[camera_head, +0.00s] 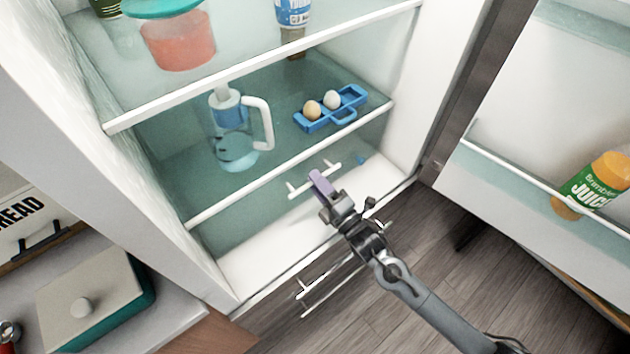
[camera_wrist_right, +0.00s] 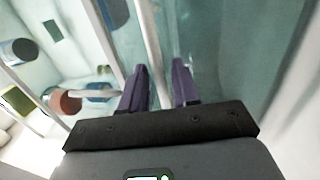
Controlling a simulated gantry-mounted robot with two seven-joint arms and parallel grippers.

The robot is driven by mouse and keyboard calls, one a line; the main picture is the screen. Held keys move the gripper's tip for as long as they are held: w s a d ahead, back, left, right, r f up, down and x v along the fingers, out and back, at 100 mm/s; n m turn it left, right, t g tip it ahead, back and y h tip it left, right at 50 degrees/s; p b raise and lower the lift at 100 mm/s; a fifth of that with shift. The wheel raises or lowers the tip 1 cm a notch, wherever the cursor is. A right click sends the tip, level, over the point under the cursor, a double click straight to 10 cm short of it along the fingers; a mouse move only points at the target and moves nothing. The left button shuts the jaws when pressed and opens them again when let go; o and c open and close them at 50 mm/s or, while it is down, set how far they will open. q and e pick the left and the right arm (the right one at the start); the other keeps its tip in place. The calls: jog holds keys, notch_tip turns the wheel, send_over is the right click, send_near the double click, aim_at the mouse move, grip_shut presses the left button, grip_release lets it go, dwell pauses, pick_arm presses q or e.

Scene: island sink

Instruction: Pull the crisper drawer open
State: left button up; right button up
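The crisper drawer (camera_head: 238,228) is the translucent teal front below the lowest shelf of the open fridge. It looks shut. Its white bar handle (camera_head: 302,188) sits on the front, partly hidden by my right gripper (camera_head: 321,182). The purple fingers of my right gripper are at the middle of the handle. In the right wrist view the two fingers (camera_wrist_right: 159,82) stand apart, so the gripper is open. A white bar (camera_wrist_right: 150,45) runs between or behind them; I cannot tell whether it is the handle or a shelf edge. Contact is unclear. My left gripper is not in view.
A pitcher (camera_head: 238,140) and a blue egg holder (camera_head: 330,108) stand on the shelf above the drawer. The open fridge door (camera_head: 540,180) at right holds a juice bottle (camera_head: 592,185). A counter with a green box (camera_head: 95,300) is at left. Bare fridge floor lies before the drawer.

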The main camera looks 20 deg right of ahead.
jog(key=shift+w+a+r, duration=0.1)
jog(key=shift+w+a, duration=0.1)
jog(key=shift+w, duration=0.3)
grip_shut()
